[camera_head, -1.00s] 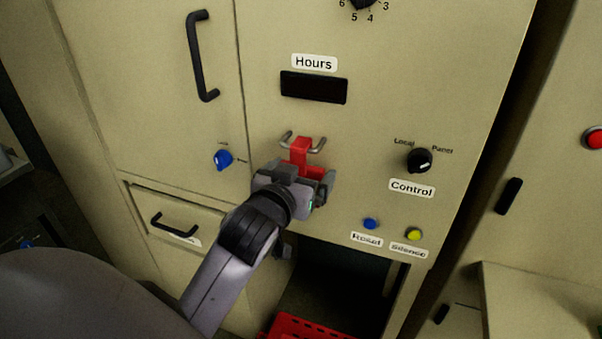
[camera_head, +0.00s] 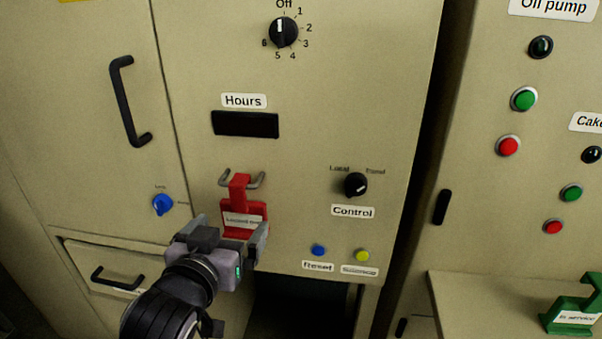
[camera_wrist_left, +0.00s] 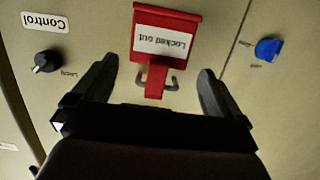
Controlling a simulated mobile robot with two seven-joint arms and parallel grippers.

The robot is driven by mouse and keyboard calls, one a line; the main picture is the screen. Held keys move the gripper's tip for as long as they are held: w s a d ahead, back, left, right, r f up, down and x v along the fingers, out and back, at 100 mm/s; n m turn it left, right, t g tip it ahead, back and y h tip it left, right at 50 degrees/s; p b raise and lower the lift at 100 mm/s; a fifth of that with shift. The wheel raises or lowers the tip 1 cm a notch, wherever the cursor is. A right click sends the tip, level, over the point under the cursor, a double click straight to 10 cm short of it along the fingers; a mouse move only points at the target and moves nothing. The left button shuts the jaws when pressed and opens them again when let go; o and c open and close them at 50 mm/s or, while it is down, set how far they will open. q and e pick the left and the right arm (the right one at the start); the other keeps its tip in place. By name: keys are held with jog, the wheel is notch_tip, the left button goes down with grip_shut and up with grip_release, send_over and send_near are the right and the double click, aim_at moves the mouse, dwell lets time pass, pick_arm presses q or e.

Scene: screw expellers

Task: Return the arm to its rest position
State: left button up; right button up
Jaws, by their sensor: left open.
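My left gripper (camera_head: 228,240) is in front of the beige cabinet, just below and in front of a red lockout tag (camera_head: 241,189). The tag hangs on a pair of grey metal hooks (camera_head: 258,180) and carries a white "Locked out" label. In the left wrist view the tag (camera_wrist_left: 165,22) appears upside down. It lies between and beyond the two spread fingers of my left gripper (camera_wrist_left: 155,85). The fingers are open and nothing shows held between them. My right gripper is in neither view.
On the cabinet are a blue knob (camera_head: 162,204), a black Control knob (camera_head: 355,185), a blue button (camera_head: 318,250) and a yellow button (camera_head: 362,255). A black handle (camera_head: 128,101) juts out at left. A green tag (camera_head: 573,303) stands on a ledge at lower right.

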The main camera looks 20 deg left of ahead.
pick_arm(q)
jog(key=d+f+m+g+h, duration=0.2)
jog(key=d+f+m+h, duration=0.15)
jog(key=f, duration=0.95)
jog(key=s+d+f+g+h, duration=0.1)
jog(key=s+d+f, duration=0.1)
jog(key=s+f, duration=0.3)
jog(key=s+d+f+m+g+h, duration=0.1)
jog(key=s+f, duration=0.5)
jog(key=f, duration=0.6)
jog(key=shift+s+d+f+g, duration=0.3)
jog(key=shift+d+f+g, duration=0.05)
jog(key=shift+g, duration=0.15)
